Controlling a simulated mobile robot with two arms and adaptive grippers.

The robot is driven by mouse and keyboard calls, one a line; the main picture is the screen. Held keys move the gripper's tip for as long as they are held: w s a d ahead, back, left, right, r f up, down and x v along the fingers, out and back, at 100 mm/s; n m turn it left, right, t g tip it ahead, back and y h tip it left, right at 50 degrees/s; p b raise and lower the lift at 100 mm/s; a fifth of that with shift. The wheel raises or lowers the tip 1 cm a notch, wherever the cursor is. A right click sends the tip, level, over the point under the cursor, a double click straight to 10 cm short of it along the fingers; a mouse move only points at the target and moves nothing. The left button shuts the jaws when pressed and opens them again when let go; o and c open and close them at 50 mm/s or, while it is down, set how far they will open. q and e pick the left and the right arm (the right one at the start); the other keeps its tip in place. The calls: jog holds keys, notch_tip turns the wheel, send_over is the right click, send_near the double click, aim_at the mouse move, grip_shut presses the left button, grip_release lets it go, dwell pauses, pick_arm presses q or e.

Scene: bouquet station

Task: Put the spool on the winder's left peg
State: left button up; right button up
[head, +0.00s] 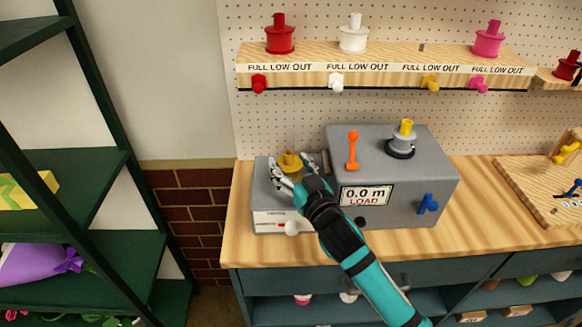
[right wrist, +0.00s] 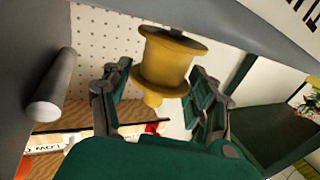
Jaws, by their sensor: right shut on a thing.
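The yellow spool (head: 290,160) is at the left, lower part of the grey winder (head: 380,170). My right gripper (head: 292,172) is around it. In the right wrist view the spool (right wrist: 165,62) sits between the two fingers (right wrist: 160,100), with its wide flange toward the grey surface at the top. The left peg is not visible in the head view; I cannot tell whether the spool is around it or just above it. A grey post with a yellow top (head: 405,135) stands on the winder's right side. My left gripper is not in view.
An orange lever (head: 352,150), a "0.0 m LOAD" display (head: 366,194) and a blue knob (head: 428,204) are on the winder. A shelf (head: 385,56) with red, white and pink spools is behind. A wooden board (head: 545,190) lies at right; bench between is clear.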

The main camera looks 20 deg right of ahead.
aim_at(295, 175)
jog(key=shift+f, duration=0.5)
jog(key=shift+f, duration=0.15)
jog(key=o, duration=0.9)
jog(key=shift+s, duration=0.15)
jog(key=s, duration=0.2)
jog(key=s+b, duration=0.1)
jog(key=s, duration=0.4)
jog(key=shift+s+d+b, duration=0.1)
jog(key=shift+d+b, duration=0.25)
jog(key=shift+d, duration=0.05)
